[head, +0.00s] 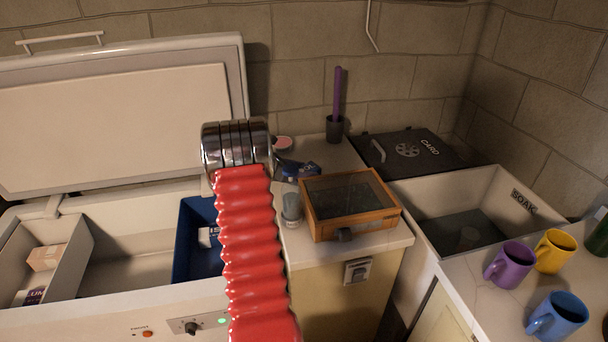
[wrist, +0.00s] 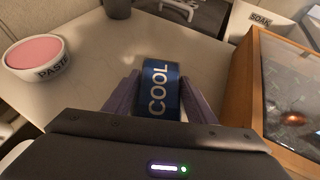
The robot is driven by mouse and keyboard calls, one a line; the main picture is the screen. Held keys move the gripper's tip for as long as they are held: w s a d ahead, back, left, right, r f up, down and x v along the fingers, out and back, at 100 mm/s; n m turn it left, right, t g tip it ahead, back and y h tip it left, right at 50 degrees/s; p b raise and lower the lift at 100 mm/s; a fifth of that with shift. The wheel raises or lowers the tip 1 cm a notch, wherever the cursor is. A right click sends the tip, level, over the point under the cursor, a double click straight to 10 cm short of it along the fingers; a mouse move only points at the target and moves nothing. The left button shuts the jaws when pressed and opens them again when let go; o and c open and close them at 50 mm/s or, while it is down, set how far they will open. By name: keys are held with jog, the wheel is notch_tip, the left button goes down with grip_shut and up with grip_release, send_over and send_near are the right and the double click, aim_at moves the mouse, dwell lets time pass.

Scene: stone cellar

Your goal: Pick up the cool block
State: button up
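The cool block (wrist: 160,88) is dark blue with white letters reading COOL. In the wrist view it stands between the two fingers of my gripper (wrist: 159,92). The fingers lie close along its left and right sides, with no clear gap showing, so my gripper looks shut on it. Whether its base touches the pale counter (wrist: 75,95) is hidden. In the head view my red sleeved arm reaches over the counter, and a small blue shape, the gripper end with the block (head: 302,168), shows just past my metal wrist; detail there is too small to tell.
A wooden box with a glass lid (head: 350,203) stands close on the right. A bowl of pink paste (wrist: 34,60) is on the left. A glass jar (head: 291,209) and a dark cup (head: 334,130) are nearby. An open chest freezer (head: 110,318) lies left, a SOAK sink (head: 470,200) right.

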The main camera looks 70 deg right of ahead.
aim_at(304, 169)
jog(key=c, duration=0.9)
notch_tip(304, 169, up, 10)
jog(key=shift+r, duration=0.1)
jog(key=shift+w, duration=0.1)
dwell(1.1)
